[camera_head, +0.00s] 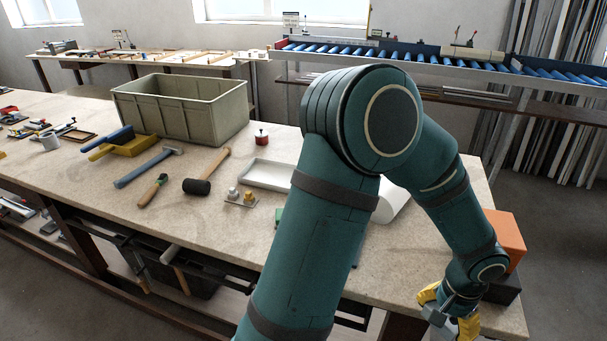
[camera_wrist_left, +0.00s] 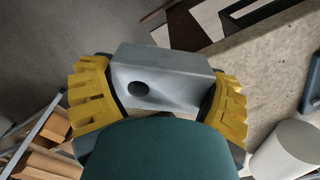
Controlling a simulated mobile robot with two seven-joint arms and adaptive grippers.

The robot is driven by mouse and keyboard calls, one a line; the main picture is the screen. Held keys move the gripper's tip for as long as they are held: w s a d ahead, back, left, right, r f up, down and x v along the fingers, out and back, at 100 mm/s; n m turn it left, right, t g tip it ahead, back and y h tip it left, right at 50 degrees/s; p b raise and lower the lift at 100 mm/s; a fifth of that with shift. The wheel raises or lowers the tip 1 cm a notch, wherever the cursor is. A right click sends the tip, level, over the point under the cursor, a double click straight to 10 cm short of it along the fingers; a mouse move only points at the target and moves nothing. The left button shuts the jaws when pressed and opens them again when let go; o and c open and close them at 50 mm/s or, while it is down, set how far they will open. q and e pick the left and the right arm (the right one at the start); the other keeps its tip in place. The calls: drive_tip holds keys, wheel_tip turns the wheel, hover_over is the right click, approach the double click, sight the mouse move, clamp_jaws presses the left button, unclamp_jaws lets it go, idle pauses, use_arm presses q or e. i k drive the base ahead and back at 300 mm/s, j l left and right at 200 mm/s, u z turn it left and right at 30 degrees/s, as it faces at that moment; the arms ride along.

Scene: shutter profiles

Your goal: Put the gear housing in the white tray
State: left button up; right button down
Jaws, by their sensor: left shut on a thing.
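The gear housing is a grey block with a round dark hole in one face, seen in the left wrist view (camera_wrist_left: 160,80). My left gripper (camera_wrist_left: 160,100) is shut on it, with a yellow finger pad on each side. In the head view my left gripper (camera_head: 448,311) is at the lower right, by the table's front edge, and a small grey part of the housing (camera_head: 436,316) shows between the fingers. The white tray (camera_head: 247,181) lies mid-table, left of my arm, which hides its right part. My right gripper is not in view.
An orange box (camera_head: 506,238) and a black box (camera_head: 506,290) stand beside my forearm. A white roll (camera_head: 395,203) lies behind my arm. Left of the tray are metal weights (camera_head: 241,197), a mallet (camera_head: 197,187) and a large grey-green crate (camera_head: 180,110). A red-and-white jar (camera_head: 262,137) stands behind the tray.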

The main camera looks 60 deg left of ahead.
sight(261, 180)
drive_tip(key=k+j+z, duration=0.1)
drive_tip(key=j+z, duration=0.15)
drive_tip(key=z, duration=0.15)
drive_tip(key=k+j+z, duration=0.1)
drive_tip(key=z, duration=0.3)
drive_tip(key=k+j+z, duration=0.2)
drive_tip(key=z, duration=0.2)
drive_tip(key=k+j+z, duration=0.15)
drive_tip(key=z, duration=0.3)
drive_tip(key=k+j+z, duration=0.1)
drive_tip(key=z, duration=0.3)
drive_tip(key=k+j+u, duration=0.2)
drive_tip(key=k, duration=0.65)
drive_tip(key=k+u, duration=0.35)
drive_tip(key=k+j+u, duration=0.15)
drive_tip(key=u, duration=0.2)
drive_tip(key=k+j+u, duration=0.25)
drive_tip(key=u, duration=0.15)
